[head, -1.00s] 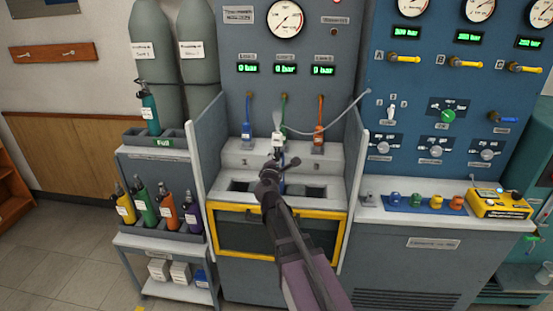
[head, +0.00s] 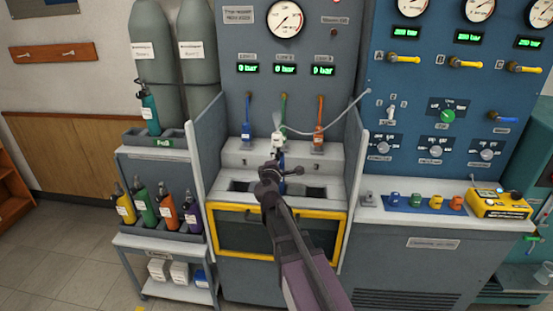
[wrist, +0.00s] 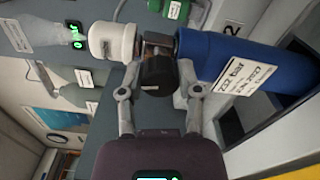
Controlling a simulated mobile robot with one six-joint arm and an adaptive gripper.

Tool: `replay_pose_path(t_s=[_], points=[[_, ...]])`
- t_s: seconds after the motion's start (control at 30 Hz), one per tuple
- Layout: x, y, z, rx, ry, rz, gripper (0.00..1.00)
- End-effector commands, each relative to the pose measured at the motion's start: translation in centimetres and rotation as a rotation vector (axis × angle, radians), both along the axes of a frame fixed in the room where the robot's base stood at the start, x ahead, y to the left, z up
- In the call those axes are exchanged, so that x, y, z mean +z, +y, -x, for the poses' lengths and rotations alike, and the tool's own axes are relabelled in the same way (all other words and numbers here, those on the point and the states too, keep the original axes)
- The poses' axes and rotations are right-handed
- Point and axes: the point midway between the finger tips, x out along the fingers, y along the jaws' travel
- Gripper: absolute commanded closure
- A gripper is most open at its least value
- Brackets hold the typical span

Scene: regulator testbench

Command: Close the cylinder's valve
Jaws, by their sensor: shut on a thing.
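The blue cylinder (wrist: 222,62) with a white label lies across the upper right of the wrist view. Its valve has a black knob (wrist: 157,78) beside the cylinder's neck. A white connector (wrist: 113,42) sits on the other side of the valve. My gripper (wrist: 158,88) has one finger on each side of the knob and is shut on it. In the head view my gripper (head: 283,171) is at the middle filling bay, in front of the white connector (head: 277,138). It hides the knob and most of the cylinder there.
Side panels (head: 203,165) flank the bay, with a yellow-framed door (head: 278,254) below. Blue and orange hoses (head: 320,115) hang on either side. A rack at left holds several small cylinders (head: 166,207). A yellow device (head: 499,204) stands on the right bench.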

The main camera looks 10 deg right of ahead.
Motion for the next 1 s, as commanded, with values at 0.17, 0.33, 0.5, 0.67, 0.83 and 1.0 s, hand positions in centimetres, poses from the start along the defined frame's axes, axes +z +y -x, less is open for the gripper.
replay_pose_path(t_s=[0.17, 0.33, 0.5, 0.67, 0.83, 1.0], points=[[0.01, -0.02, 0.00, -0.001, -0.038, -0.117, 1.00], [0.01, -0.01, -0.01, -0.001, -0.064, -0.196, 1.00], [0.02, -0.01, -0.01, -0.001, -0.077, -0.236, 1.00], [0.02, -0.01, -0.01, -0.001, -0.080, -0.243, 1.00], [0.02, -0.01, -0.01, -0.001, -0.080, -0.243, 1.00], [0.02, -0.02, 0.00, -0.001, -0.079, -0.242, 0.28]])
